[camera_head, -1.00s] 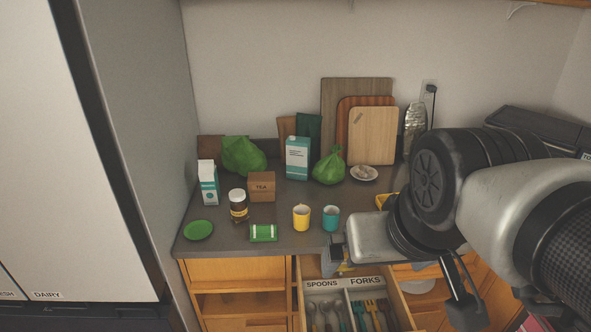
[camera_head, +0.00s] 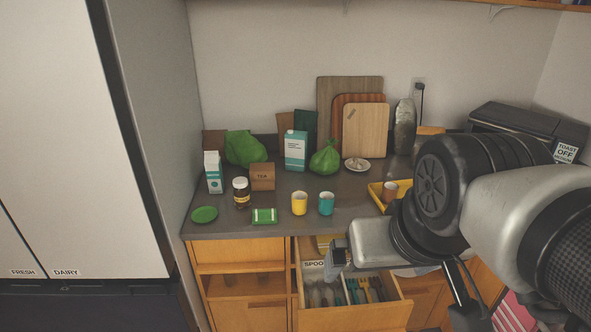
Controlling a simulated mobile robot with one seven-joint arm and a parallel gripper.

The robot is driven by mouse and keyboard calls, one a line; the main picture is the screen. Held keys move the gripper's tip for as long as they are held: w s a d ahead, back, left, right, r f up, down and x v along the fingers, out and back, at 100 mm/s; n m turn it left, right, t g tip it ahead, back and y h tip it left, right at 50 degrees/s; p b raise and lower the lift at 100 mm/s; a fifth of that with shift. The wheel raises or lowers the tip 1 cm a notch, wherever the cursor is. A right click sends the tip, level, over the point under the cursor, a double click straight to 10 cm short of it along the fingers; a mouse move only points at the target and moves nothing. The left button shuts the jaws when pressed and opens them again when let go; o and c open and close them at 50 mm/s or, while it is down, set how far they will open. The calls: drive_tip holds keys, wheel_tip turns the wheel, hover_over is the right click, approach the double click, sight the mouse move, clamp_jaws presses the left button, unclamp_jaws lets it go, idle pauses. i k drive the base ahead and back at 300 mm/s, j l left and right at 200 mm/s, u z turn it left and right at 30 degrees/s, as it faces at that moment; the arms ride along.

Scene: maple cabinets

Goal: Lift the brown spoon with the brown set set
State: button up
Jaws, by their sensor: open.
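The open drawer (camera_head: 355,318) holds spoons (camera_head: 322,296) in its left compartment and forks (camera_head: 366,290) to their right. The spoons are small and dim, so I cannot tell which is brown. A brown cup (camera_head: 389,190) stands in a yellow tray (camera_head: 376,196) on the counter, partly hidden by my arm. My gripper (camera_head: 337,262) is open, above the back part of the drawer, and covers part of the SPOONS label. It holds nothing that I can see.
A toaster oven (camera_head: 530,130) is at the right; a fridge (camera_head: 75,150) is at the left.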

sight(321, 284)
drive_tip(key=i+j+z, duration=0.45)
drive_tip(key=j, duration=0.25)
drive_tip(key=k, duration=0.45)
drive_tip(key=i+j+z, duration=0.25)
drive_tip(key=j+z, duration=0.45)
drive_tip(key=j, duration=0.15)
drive_tip(key=i+j, duration=0.05)
